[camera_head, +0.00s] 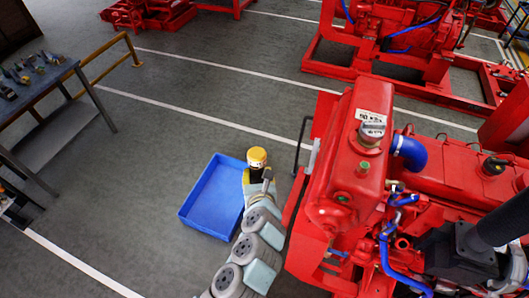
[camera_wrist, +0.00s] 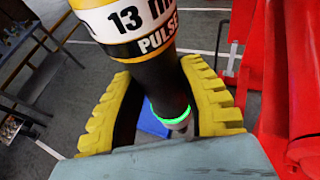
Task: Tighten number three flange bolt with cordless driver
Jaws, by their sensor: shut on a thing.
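The cordless driver (camera_head: 257,157) has a black body and a yellow and white band. In the wrist view the band of the driver (camera_wrist: 130,25) reads "13 m…" and "PULSE", and a green ring glows lower on the body. My gripper (camera_wrist: 163,92) is shut on the black body, with a toothed yellow finger on each side. In the head view my gripper (camera_head: 258,180) holds the driver upright beside the blue tray, left of the red engine (camera_head: 345,160). I cannot make out the number three flange bolt in either view.
The blue tray (camera_head: 186,213) looks empty, on the grey floor. A workbench with tools (camera_head: 35,75) and a yellow rail (camera_head: 105,45) stand at the left. Other red pumpsets (camera_head: 330,67) stand at the back. The floor between bench and engine is mostly clear.

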